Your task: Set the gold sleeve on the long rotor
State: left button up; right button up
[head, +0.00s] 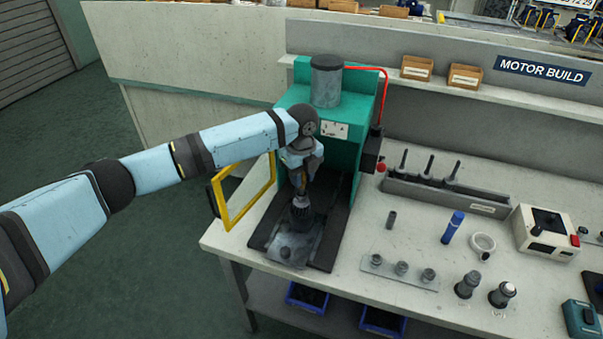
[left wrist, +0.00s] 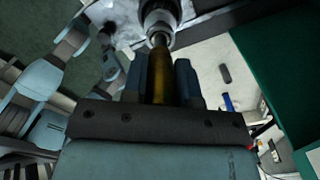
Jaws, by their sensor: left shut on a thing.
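My left gripper (head: 302,180) is inside the open front of the green press, above its bed. In the left wrist view it (left wrist: 172,82) is shut on the gold sleeve (left wrist: 163,85), which sits lengthwise between the two fingers. The sleeve is mostly hidden in the head view. Directly off the sleeve's end in the wrist view is the shaft tip of a grey, round-bodied part (left wrist: 158,14), seemingly the rotor. In the head view this part (head: 300,212) stands upright on the press bed, below the gripper. Whether sleeve and shaft touch, I cannot tell. My right gripper is not in view.
The green press (head: 355,150) has its yellow-framed guard (head: 247,197) swung open on the left, close to my forearm. To the right are a grey rack (head: 445,194) with upright shafts, a blue cylinder (head: 453,227), a white ring (head: 482,246) and a control box (head: 545,232).

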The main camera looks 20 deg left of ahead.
pick_arm(q)
jog(key=shift+f, duration=1.3)
jog(key=o, duration=1)
jog(key=shift+o, duration=0.2)
jog(key=shift+r, duration=0.1)
